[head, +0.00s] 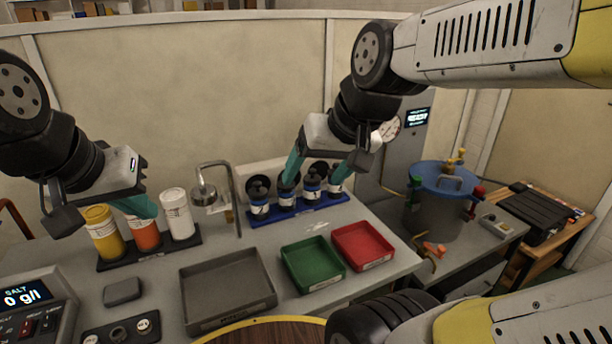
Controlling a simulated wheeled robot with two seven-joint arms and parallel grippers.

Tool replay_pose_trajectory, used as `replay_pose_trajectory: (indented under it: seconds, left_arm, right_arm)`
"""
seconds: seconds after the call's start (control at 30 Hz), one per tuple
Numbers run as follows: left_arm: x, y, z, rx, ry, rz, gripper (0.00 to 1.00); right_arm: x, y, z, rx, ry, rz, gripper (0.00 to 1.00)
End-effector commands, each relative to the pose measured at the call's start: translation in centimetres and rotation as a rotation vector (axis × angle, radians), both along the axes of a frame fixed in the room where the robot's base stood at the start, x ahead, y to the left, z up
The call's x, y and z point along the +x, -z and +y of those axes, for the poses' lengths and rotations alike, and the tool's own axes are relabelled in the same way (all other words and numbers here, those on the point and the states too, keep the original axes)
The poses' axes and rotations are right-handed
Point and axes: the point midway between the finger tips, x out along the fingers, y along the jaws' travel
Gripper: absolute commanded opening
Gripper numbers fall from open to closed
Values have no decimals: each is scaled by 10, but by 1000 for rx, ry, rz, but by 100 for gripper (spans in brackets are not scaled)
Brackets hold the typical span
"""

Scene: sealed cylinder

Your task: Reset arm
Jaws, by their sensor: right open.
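My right gripper (314,180) is open, its two teal fingers spread apart and pointing down over the rack of dark bottles. I see nothing held between them; whether the fingertips touch the bottles is unclear. My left gripper (138,206) is at the left, close to the rack of jars. One teal finger shows in front of the orange jar (144,233); its other fingertip is hidden, so its opening cannot be judged. A grey cylinder vessel (425,214) with a blue lid (443,177) and several coloured clamps stands at the right.
A blue rack (300,217) holds several dark bottles. A black rack (152,254) holds yellow, orange and white jars (177,215). Grey (228,290), green (313,263) and red (362,245) trays lie in front. A metal tap (236,200) rises between the racks.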

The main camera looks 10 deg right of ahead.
Motion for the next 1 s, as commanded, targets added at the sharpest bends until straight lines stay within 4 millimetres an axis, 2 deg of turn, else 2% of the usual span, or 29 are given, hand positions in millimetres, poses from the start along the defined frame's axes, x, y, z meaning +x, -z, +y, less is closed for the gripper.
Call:
replay_pose_trajectory:
  seconds: [0.1,0.2,1.0]
  left_arm:
    - [0,0,0,0,0,0,0]
    - [0,0,0,0,0,0,0]
    - [0,0,0,0,0,0,0]
  right_arm:
    - [-21,2,0,-32,-18,-27,77]
    - [-27,3,0,-46,-28,-36,77]
    - [-28,4,0,-49,-30,-37,77]
